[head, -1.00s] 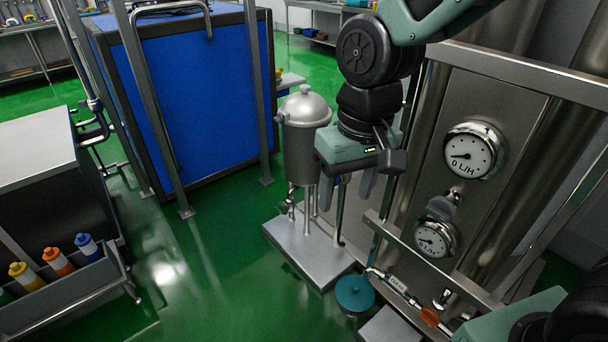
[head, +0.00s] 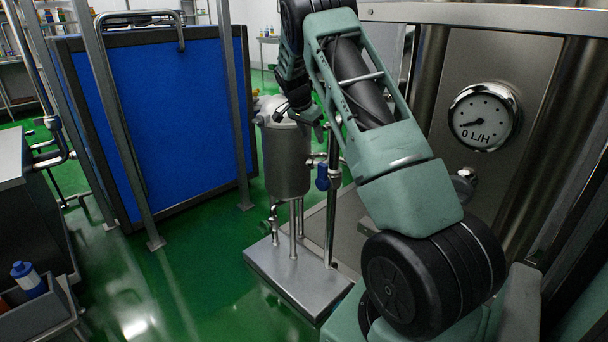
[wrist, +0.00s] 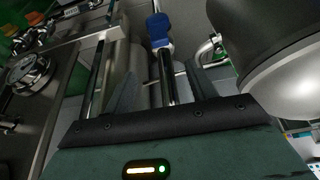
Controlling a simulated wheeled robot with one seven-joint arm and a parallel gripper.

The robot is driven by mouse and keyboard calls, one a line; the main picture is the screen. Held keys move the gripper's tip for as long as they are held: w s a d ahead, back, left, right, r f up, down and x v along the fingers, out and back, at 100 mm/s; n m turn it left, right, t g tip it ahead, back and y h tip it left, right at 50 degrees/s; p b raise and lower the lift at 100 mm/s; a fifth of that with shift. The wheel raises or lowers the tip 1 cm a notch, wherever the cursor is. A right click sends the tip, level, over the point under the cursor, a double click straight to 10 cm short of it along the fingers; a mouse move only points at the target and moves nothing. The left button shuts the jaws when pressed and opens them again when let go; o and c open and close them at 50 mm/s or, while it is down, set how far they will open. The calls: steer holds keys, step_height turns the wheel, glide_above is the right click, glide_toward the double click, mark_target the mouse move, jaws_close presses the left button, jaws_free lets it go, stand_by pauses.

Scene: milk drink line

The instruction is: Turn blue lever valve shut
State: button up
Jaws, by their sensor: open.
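The blue lever valve (head: 322,176) sits on an upright steel pipe beside the steel vessel, in the middle of the head view. Its blue handle (wrist: 159,30) also shows at the top of the wrist view, in line with the gap between my fingers. My gripper (wrist: 162,78) is open and empty, with one finger on each side of the pipe in that picture. The handle appears beyond the fingertips, apart from them. In the head view my gripper (head: 322,126) is small, above the valve and next to the vessel, partly hidden by my arm.
The steel vessel (head: 286,160) stands on a metal plinth (head: 296,285) and crowds the right of the wrist view. A steel panel with a flow gauge (head: 483,117) stands at right. A blue panel (head: 155,120) stands at left. Green floor (head: 190,280) is open between.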

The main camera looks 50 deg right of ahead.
mark_target(322, 164)
steer(key=x, duration=1.6)
steer(key=shift+f+b, duration=0.35)
steer(key=shift+f, duration=0.05)
jaws_close()
